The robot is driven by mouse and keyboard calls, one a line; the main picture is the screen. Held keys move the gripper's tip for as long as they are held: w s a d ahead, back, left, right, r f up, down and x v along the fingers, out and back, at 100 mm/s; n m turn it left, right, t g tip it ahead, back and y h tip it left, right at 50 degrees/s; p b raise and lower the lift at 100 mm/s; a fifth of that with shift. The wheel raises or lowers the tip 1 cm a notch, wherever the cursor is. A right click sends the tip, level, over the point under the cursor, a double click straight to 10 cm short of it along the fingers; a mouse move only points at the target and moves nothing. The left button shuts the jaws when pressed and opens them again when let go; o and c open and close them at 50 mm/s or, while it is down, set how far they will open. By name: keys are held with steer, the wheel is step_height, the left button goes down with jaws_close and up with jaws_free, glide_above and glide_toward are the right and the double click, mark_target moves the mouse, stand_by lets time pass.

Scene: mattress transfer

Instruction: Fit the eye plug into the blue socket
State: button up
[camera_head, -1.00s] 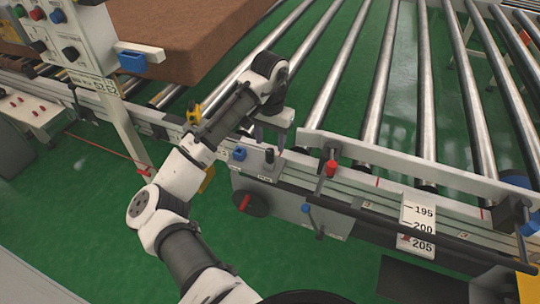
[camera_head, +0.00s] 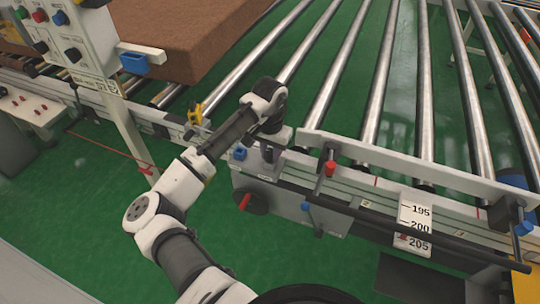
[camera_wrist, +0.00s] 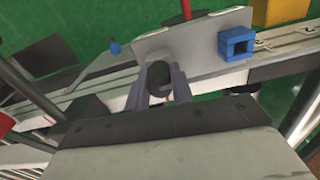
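The black eye plug (camera_wrist: 160,78) stands on the grey box (camera_wrist: 190,45) beside the conveyor, seen from above in the wrist view. The small blue socket (camera_head: 239,153) is fixed to the same box, left of the plug in the head view. It shows as a hollow blue square in the wrist view (camera_wrist: 235,43), up and right of the plug. My gripper (camera_head: 268,152) is low over the box, its fingers on either side of the plug. It looks open; contact with the plug cannot be made out. The plug's lower part is hidden.
Another blue square fitting (camera_head: 133,62) is on the control panel post at the upper left. A red-topped lever (camera_head: 330,168) stands just right of my gripper. Rollers (camera_head: 375,80) and a brown mattress (camera_head: 190,35) lie behind. Green floor is clear in front.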

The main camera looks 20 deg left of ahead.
jaws_close()
steer(key=shift+r, duration=0.1)
